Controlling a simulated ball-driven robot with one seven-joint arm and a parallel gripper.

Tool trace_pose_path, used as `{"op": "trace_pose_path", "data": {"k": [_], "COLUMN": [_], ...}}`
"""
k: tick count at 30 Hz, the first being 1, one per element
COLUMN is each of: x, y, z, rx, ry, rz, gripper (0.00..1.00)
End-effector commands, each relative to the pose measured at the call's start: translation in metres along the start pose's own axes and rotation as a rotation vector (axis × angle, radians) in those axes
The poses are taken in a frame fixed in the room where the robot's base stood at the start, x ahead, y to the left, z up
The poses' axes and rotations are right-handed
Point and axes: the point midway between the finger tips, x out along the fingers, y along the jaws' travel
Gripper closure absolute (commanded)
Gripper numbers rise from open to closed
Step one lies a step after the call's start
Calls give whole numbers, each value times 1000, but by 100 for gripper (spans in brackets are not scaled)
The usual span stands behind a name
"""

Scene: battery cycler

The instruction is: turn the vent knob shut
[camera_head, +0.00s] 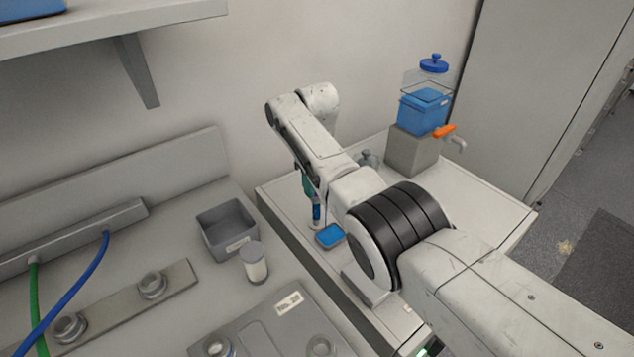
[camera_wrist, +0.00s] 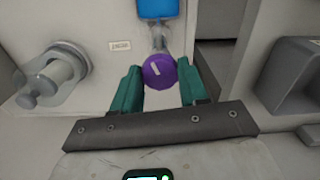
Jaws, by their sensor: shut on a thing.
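In the wrist view, a round purple knob (camera_wrist: 158,71) with a short slanted white mark on its face sits between the two teal fingers of my gripper (camera_wrist: 159,80). My gripper is shut on the knob. A greyish stem behind the knob leads toward a blue tray (camera_wrist: 161,8), cut off by the top edge. In the head view, my gripper (camera_head: 311,190) points down over the near left side of the white bench, beside the small blue tray (camera_head: 330,236). I cannot make out the knob clearly there, as my gripper and arm partly block that spot.
A grey fitting (camera_wrist: 52,76) stands left of my gripper, by a small label (camera_wrist: 120,45). A grey bin (camera_head: 228,230) and a white-capped jar (camera_head: 254,262) stand on the counter. A blue container (camera_head: 424,110) with an orange-handled tap (camera_head: 444,132) stands on a grey block at the back right.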

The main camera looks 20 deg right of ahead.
Motion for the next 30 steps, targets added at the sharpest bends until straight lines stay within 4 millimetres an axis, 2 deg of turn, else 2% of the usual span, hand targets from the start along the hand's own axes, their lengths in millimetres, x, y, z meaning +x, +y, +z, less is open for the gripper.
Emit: {"op": "trace_pose_path", "data": {"k": [6,15,30], "x": [-2,-2,-3], "y": [0,0,0], "z": [-2,-2,-2], "rx": [174,338,404], "ry": [5,5,6], "rz": [2,1,2], "gripper": [87,87,87]}}
